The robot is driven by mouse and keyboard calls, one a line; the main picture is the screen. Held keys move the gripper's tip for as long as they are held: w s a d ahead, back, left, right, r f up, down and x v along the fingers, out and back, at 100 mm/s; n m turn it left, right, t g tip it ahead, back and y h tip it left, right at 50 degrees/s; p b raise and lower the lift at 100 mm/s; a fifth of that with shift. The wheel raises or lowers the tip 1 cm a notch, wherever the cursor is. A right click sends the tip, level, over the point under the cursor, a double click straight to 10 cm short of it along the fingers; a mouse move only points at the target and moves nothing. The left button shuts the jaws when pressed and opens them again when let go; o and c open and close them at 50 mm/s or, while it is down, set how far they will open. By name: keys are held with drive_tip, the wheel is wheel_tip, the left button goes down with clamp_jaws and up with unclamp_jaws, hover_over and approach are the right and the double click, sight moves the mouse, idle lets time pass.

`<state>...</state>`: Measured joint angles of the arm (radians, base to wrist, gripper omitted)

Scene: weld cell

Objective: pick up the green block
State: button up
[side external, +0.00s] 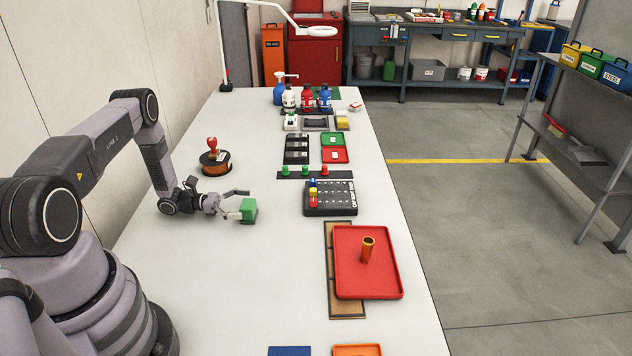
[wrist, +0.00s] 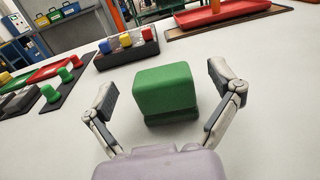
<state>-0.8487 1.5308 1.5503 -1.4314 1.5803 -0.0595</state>
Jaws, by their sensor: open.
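The green block (side external: 249,210) sits upright on the white table, left of the black block rack in the side view. In the wrist view the green block (wrist: 165,92) is straight ahead, with its top and front faces showing. My gripper (side external: 241,204) is low over the table beside the block. In the wrist view my gripper (wrist: 164,90) is open, one finger on each side of the block.
A black rack (side external: 330,204) with small coloured pieces stands right of the block. A red tray (side external: 385,285) holding an orange cylinder (side external: 368,250) lies nearer. A copper-coloured spool with a red-topped stamp (side external: 214,160) stands behind my gripper. The table around the block is clear.

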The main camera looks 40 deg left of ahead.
drive_tip(key=shift+w+d, duration=0.4)
drive_tip(key=shift+d, duration=0.1)
drive_tip(key=c, duration=1.2)
drive_tip(key=shift+r, duration=0.1)
drive_tip(key=shift+c, duration=0.2)
